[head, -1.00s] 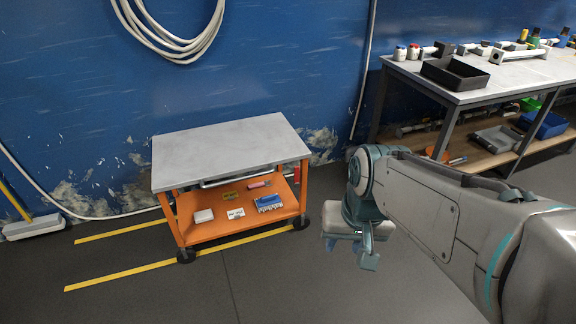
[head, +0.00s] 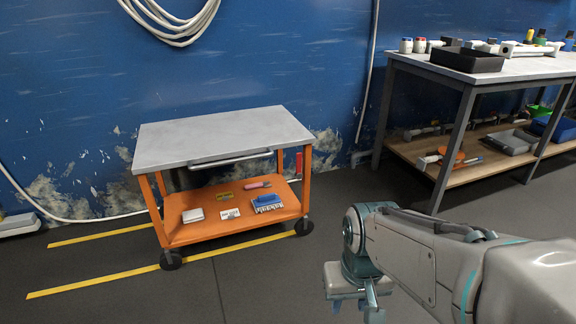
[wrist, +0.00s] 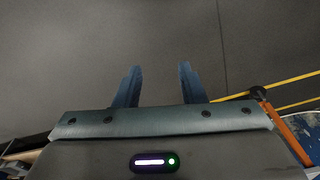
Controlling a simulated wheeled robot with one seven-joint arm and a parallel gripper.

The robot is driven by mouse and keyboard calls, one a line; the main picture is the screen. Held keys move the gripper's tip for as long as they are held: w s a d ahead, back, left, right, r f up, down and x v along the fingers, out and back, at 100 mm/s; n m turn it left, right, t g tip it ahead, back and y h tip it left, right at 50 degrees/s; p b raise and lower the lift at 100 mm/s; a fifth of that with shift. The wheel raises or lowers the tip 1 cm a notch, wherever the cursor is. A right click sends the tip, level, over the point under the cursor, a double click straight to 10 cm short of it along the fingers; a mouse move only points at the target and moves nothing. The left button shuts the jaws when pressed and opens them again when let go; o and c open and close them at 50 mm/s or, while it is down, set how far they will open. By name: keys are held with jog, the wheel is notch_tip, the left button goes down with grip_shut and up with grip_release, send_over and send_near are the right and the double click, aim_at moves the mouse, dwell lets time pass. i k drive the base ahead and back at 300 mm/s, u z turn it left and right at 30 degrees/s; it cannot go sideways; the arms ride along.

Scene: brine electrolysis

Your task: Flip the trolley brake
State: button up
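The trolley (head: 225,140) stands by the blue wall in the head view, with a grey top, orange legs and an orange lower shelf. A small red upright part (head: 299,165) shows by its right side; I cannot tell whether this is the brake. Dark caster wheels (head: 171,260) and (head: 304,226) show at its front legs. My gripper (head: 354,308) is to the right of the trolley and nearer to me, apart from it. In the wrist view its two fingers (wrist: 158,85) are spread with only floor between them. An orange leg (wrist: 290,132) shows at the lower right.
A workbench (head: 490,72) with a black tray (head: 467,60) and a wooden lower shelf stands at the right. Small items lie on the trolley's lower shelf, including a blue one (head: 266,202). Yellow floor lines (head: 100,278) run by the trolley. The floor in front is clear.

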aim_at(298, 175)
jog(key=z, duration=0.05)
jog(key=i, duration=1.15)
jog(key=z, duration=0.05)
